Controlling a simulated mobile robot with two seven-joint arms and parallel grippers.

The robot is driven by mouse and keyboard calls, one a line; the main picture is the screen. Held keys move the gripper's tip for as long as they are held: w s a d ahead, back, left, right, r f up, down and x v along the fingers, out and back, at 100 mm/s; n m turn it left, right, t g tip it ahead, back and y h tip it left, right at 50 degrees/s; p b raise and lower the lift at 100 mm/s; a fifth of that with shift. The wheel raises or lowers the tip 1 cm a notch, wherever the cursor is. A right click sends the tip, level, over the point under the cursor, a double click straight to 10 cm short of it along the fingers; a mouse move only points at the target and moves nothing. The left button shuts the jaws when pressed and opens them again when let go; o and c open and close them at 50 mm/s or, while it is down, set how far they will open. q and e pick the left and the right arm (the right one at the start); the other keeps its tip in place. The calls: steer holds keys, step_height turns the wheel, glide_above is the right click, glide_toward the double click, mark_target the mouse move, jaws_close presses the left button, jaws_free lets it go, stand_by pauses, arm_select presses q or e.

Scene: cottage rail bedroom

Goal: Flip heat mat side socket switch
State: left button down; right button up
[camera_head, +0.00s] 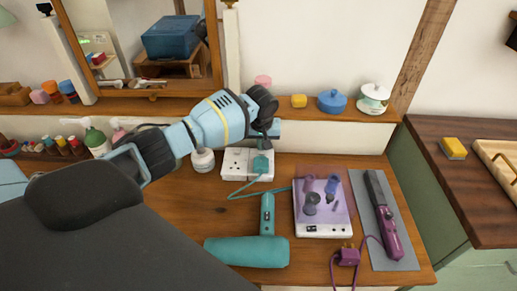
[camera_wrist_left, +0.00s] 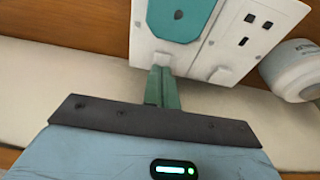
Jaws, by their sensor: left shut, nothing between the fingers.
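A white double wall socket (camera_head: 236,163) stands at the back of the wooden dresser top. A teal plug (camera_head: 261,163) fills its right half in the head view; the left half is empty. In the left wrist view the socket (camera_wrist_left: 208,55) shows the teal plug (camera_wrist_left: 180,16) at left and two white switches. My left gripper (camera_head: 264,138) reaches the socket from above. In the wrist view its shut, empty fingers (camera_wrist_left: 162,82) are at the switch beside the teal plug; I cannot tell whether they touch. The grey heat mat (camera_head: 407,262) lies at right under a purple straightener (camera_head: 386,220).
A teal hair dryer (camera_head: 247,251) lies in front of the socket. A white-edged tray (camera_head: 322,231) with small items is right of it. A purple plug (camera_head: 348,256) lies loose near the front edge.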

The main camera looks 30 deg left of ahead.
arm_select(q)
steer(key=shift+s+f, duration=0.25)
steer(key=shift+w+f, duration=0.1)
steer(key=shift+w, duration=0.05)
arm_select(e)
steer(key=shift+w+a+r, duration=0.1)
steer(key=shift+w+r, duration=0.1)
